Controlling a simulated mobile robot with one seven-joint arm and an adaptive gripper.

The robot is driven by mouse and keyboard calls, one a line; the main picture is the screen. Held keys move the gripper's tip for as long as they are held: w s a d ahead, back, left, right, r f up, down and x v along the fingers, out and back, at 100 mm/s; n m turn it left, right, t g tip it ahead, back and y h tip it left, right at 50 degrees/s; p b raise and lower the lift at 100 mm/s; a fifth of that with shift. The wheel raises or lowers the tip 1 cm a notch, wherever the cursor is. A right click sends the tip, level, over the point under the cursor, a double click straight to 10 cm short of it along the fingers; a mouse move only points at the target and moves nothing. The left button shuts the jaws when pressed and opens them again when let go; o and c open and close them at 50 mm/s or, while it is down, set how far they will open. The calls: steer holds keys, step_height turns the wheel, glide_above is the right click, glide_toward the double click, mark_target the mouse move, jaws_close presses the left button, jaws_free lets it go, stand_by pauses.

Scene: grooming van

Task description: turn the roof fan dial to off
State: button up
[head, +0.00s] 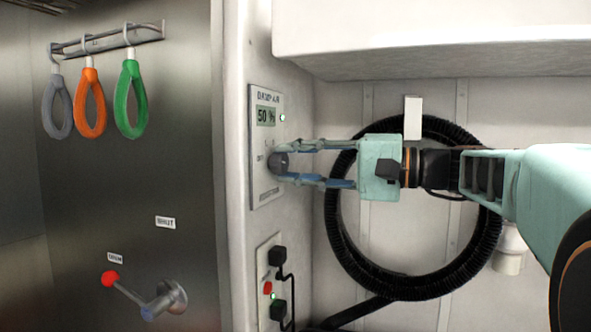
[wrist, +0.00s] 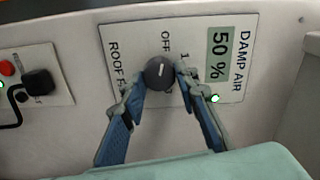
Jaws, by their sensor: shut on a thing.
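The roof fan dial (wrist: 158,73) is a round dark knob on a pale wall panel (head: 262,187). In the head view the dial (head: 278,163) sits low on the panel, partly covered by the fingertips. My gripper (head: 285,164) reaches it from the right and is shut on it. In the wrist view the blue fingers of my gripper (wrist: 160,88) stand on either side of the knob. A short pale mark shows on the knob's face. "OFF" is printed above it in that view, with "1" to the right. The mark's exact direction is hard to tell.
A "50 %" display (head: 266,116) is above the dial. A socket plate (head: 264,270) with plugs and a red button is below. A coiled black hose (head: 337,225) hangs behind my gripper. Coloured loops (head: 131,100) and a red-knobbed lever (head: 111,279) are left.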

stand_by(0.3)
steer(key=o, duration=1.1)
steer(key=shift+o, duration=0.2)
steer(key=shift+d, duration=0.1)
steer(key=v, duration=1.2)
